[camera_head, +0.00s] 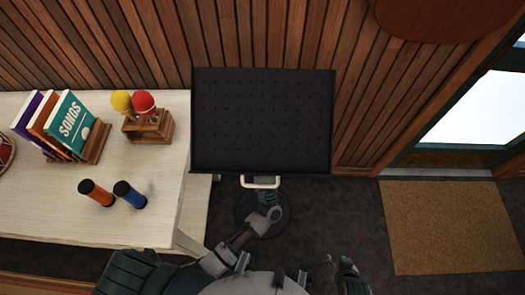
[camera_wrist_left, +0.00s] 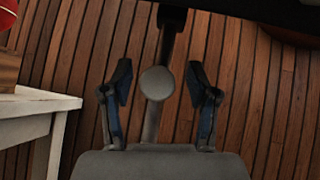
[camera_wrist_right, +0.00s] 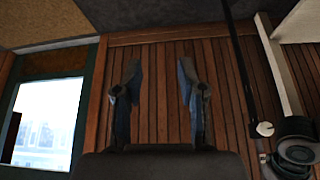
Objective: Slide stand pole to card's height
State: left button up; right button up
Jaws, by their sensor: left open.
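The black music stand desk (camera_head: 262,120) fills the middle of the head view, and its dark underside shows at the top of the left wrist view. The stand pole (camera_wrist_left: 173,45) runs down below it, with a round grey knob (camera_wrist_left: 157,83). My left gripper (camera_wrist_left: 160,82) is open, its fingers on either side of the knob and pole in that view; I cannot tell contact. The desk hides its fingertips in the head view. My right gripper (camera_head: 342,262) is open and empty, right of the stand. The pole (camera_wrist_right: 240,75) also shows in the right wrist view. I cannot make out a card.
A pale table (camera_head: 110,220) at left bears books (camera_head: 68,128), a wooden holder (camera_head: 150,127) with maracas, and orange (camera_head: 96,193) and blue (camera_head: 129,194) cylinders. A plank wall stands behind. A brown mat (camera_head: 445,225) lies right by the door.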

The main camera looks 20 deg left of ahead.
pick_arm(q)
jog(key=shift+a, duration=0.1)
grip_shut()
notch_tip(320, 180, down, 4)
jog(key=b, duration=0.4)
jog(key=shift+f, duration=0.25)
pick_arm(e)
jog(key=w+a+r+t+y, duration=0.2)
jog(key=w+a+r+t, duration=0.2)
jog(key=w+r+t, duration=0.3)
jog(key=w+t, duration=0.1)
jog(key=w, duration=0.2)
jog(key=shift+w+a, duration=0.3)
jog(key=shift+w, duration=0.1)
pick_arm(q)
jog(key=shift+c, duration=1.4)
grip_release()
jog(key=shift+f, duration=0.1)
jog(key=shift+o, duration=1.4)
